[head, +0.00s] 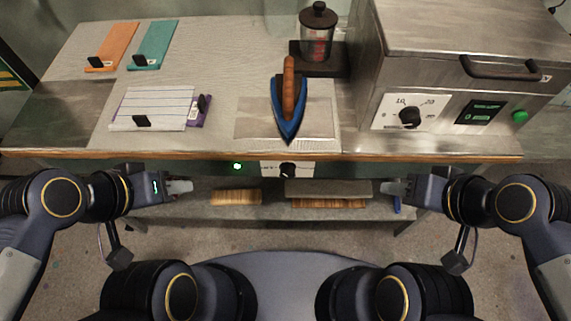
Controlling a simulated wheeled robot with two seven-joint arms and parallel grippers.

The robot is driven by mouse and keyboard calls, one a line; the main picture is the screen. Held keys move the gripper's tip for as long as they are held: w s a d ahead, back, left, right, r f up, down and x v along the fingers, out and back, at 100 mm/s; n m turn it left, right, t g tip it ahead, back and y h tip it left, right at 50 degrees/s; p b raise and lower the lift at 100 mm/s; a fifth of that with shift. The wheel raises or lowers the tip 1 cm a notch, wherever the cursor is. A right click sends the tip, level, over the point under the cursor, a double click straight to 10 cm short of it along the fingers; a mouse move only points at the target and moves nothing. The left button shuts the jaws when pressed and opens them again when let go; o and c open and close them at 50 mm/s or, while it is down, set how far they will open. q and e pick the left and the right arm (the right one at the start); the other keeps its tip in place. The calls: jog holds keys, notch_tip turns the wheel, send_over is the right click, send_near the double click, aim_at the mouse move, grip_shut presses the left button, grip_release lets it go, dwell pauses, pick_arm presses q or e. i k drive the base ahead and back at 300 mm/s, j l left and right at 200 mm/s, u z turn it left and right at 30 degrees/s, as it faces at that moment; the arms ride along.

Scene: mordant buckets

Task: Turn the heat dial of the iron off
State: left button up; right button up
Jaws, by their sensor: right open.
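A blue iron with a wooden handle (289,88) rests on a flat pad (246,124) on the bench, its tip toward me. Below it, on the bench's front face, a black dial (287,170) sits on a white marked panel (306,169). The panel's markings are too small to read. My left gripper (183,186) is in front of the bench, well left of the dial; its finger gap is not clear. My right gripper (391,188) is open and empty, to the right of the dial. Neither gripper touches the iron or the dial.
A green light (237,166) glows left of the dial. A steel machine (462,75) with its own dial (410,117) stands at the right. A glass jar (317,38) stands behind the iron. Clipped cards (152,46) lie at the left. A lower shelf (272,212) holds wooden pieces.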

aim_at(287, 169)
jog(key=k+j, duration=0.7)
jog(key=j, duration=0.2)
jog(key=i+j+z, duration=0.05)
